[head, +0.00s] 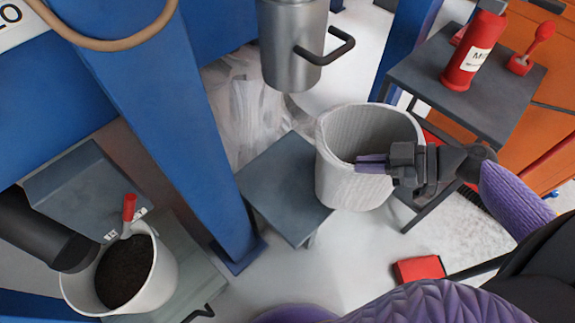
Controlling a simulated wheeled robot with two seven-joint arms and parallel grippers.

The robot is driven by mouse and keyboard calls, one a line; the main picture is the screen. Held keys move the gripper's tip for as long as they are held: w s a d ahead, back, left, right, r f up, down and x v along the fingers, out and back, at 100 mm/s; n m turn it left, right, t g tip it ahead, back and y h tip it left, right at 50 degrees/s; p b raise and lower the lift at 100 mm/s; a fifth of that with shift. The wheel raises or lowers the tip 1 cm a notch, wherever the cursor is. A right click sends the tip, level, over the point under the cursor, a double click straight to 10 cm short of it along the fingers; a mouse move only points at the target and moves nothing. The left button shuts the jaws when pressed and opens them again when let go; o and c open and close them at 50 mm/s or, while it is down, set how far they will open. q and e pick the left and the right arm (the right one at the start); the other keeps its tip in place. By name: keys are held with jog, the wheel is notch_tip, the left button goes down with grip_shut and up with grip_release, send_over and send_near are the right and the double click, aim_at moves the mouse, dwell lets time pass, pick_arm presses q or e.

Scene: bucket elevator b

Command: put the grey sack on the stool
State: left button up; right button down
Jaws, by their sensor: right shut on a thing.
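The grey sack (352,190) is a pale, open-topped, round bag, upright or nearly so, in the middle of the head view. My right gripper (372,163) is shut on its rim at the right side, with one purple finger showing inside the mouth. The stool (280,185) has a dark grey square top and stands just left of the sack. The sack covers the stool's right corner in the picture. I cannot tell whether the sack touches the stool or hangs above and beside it. My left gripper is not in view.
A metal cylinder with a black handle (292,45) hangs above the stool. A blue post (165,110) stands left of it. A dark side table (480,105) holds a red canister (474,52) and red scoop. A white bucket of dark material (160,270) stands lower left. A red box (418,269) lies below.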

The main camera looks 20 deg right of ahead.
jog(key=r+b+x, duration=0.1)
jog(key=b+x, duration=0.1)
jog(key=x, duration=0.6)
jog(key=a+r+b+x, duration=0.1)
jog(key=r+b+x, duration=0.1)
jog(key=x, duration=0.6)
jog(key=shift+w+a, duration=0.2)
jog(key=shift+w, duration=0.3)
jog(key=c, duration=0.8)
grip_release()
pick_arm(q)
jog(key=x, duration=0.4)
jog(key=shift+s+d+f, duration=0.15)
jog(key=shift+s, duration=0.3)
pick_arm(e)
jog(key=shift+o, duration=0.2)
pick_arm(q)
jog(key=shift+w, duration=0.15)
